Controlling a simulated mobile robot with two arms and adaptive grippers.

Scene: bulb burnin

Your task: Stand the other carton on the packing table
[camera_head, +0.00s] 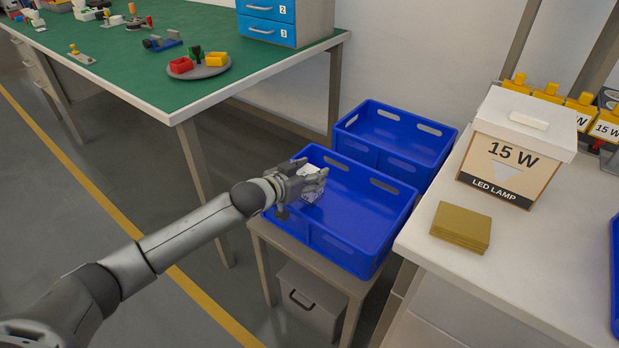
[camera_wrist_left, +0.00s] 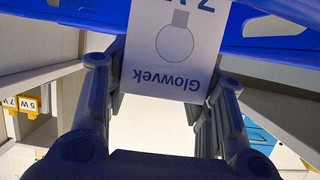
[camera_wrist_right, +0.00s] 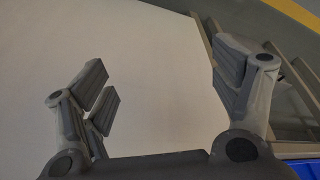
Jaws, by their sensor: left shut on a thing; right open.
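My left gripper (camera_head: 312,183) is over the left end of the near blue crate (camera_head: 385,222). It is shut on a small white carton (camera_head: 313,194). In the left wrist view the carton (camera_wrist_left: 178,45) shows a bulb outline, the upside-down word "Glowvek" and a partly cut-off "7 W". The fingers hide much of the carton in the head view, and I cannot tell whether it touches the crate. My right gripper (camera_wrist_right: 165,88) is open and empty above a pale surface. A white table (camera_head: 505,285) stands at the right.
The white table bears a 15 W LED lamp box (camera_head: 508,165), a brown stack (camera_head: 461,226) and yellow-topped items at the back. Its front part is clear. A second blue crate (camera_head: 395,135) stands behind the near one. A green bench (camera_head: 130,65) holds a round tray and tools.

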